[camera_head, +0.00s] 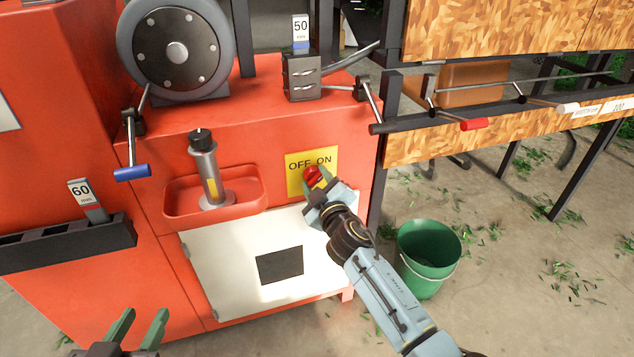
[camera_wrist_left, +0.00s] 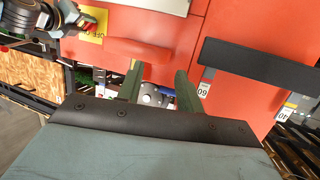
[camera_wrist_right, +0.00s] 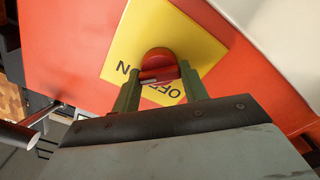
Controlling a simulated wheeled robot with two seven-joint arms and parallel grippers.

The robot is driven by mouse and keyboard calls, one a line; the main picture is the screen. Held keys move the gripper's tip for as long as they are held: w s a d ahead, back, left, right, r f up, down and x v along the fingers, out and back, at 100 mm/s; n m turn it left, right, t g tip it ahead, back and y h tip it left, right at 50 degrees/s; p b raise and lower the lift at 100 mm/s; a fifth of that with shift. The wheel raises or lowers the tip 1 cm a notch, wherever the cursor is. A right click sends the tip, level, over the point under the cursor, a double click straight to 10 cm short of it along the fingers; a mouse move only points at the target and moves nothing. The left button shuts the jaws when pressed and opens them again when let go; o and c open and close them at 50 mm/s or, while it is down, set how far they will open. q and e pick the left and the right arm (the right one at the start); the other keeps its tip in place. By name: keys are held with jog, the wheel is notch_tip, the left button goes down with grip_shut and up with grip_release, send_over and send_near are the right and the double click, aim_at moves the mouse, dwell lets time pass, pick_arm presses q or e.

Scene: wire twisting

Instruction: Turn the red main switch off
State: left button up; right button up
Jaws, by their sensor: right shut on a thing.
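The red main switch (camera_head: 311,175) sits on a yellow plate (camera_head: 327,158) marked OFF and ON, on the front of the orange machine. My right gripper (camera_head: 317,183) is at the switch, its fingers shut on the red knob. In the right wrist view the red switch (camera_wrist_right: 158,64) is between the green fingertips, in front of the yellow plate (camera_wrist_right: 200,40). The gripper hides part of the knob, and I cannot tell its exact pointing direction. My left gripper (camera_head: 140,325) is open and empty at the lower left, apart from the machine; its fingers also show in the left wrist view (camera_wrist_left: 160,85).
An orange tray (camera_head: 240,192) on the machine holds a metal cylinder (camera_head: 209,170). A blue-handled lever (camera_head: 132,172) and a dark rack (camera_head: 60,245) are to the left. A green bucket (camera_head: 428,257) stands on the floor right of my right arm. Red-handled (camera_head: 474,124) rods extend at upper right.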

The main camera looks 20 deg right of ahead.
jog(key=shift+n, duration=0.4)
jog(key=n, duration=0.4)
jog(key=shift+f+n, duration=0.1)
jog(key=shift+n, duration=0.2)
jog(key=n, duration=0.5)
jog(key=shift+p, duration=0.35)
jog(key=n, duration=0.4)
jog(key=shift+n+p, duration=0.3)
jog(key=shift+p, duration=0.05)
pick_arm(q)
jog(key=s+a+f+g+y, duration=0.1)
jog(key=s+a+f+g, duration=0.1)
jog(key=s+f+g, duration=0.2)
jog(key=shift+s+a+f+g+y+p, duration=0.2)
jog(key=shift+a+f+g+y+p, duration=0.3)
jog(key=shift+f, duration=0.75)
pick_arm(e)
jog(key=shift+f+n, duration=0.1)
jog(key=shift+n, duration=1.4)
pick_arm(q)
jog(key=shift+d, duration=0.15)
pick_arm(e)
jog(key=o, duration=0.9)
jog(key=shift+o, duration=0.2)
